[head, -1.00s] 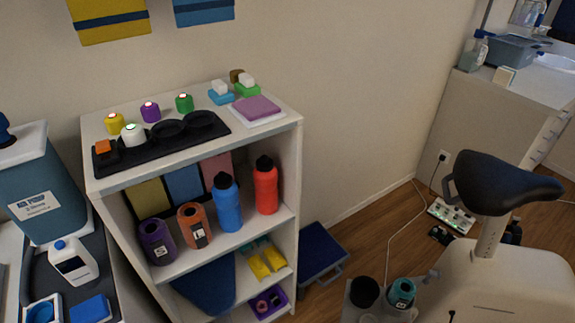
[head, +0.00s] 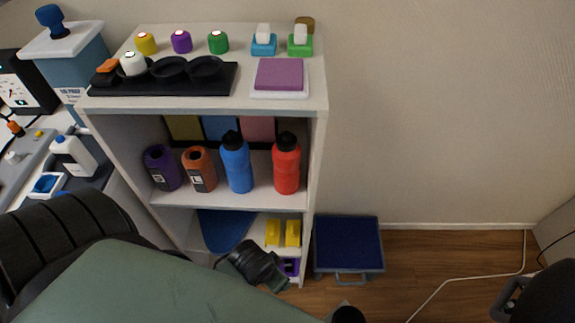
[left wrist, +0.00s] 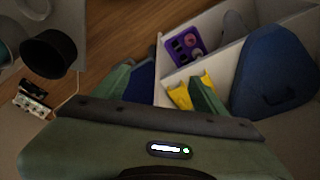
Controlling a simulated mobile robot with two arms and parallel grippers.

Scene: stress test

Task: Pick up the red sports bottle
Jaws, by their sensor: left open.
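The red sports bottle (head: 286,166) stands upright at the right end of the middle level of the white shelf unit (head: 318,110). It has a black cap. A blue bottle (head: 238,166) stands just left of it, with a gap between them. My left gripper (left wrist: 160,94) is open and empty in the left wrist view, its two green fingers apart. It is low, near the shelf unit's lower level; the red bottle does not show in that view. In the head view my left arm covers the bottom left. My right gripper is not in view.
Orange (head: 199,170) and purple (head: 162,168) containers stand left of the bottles. A white cable crosses the floor.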

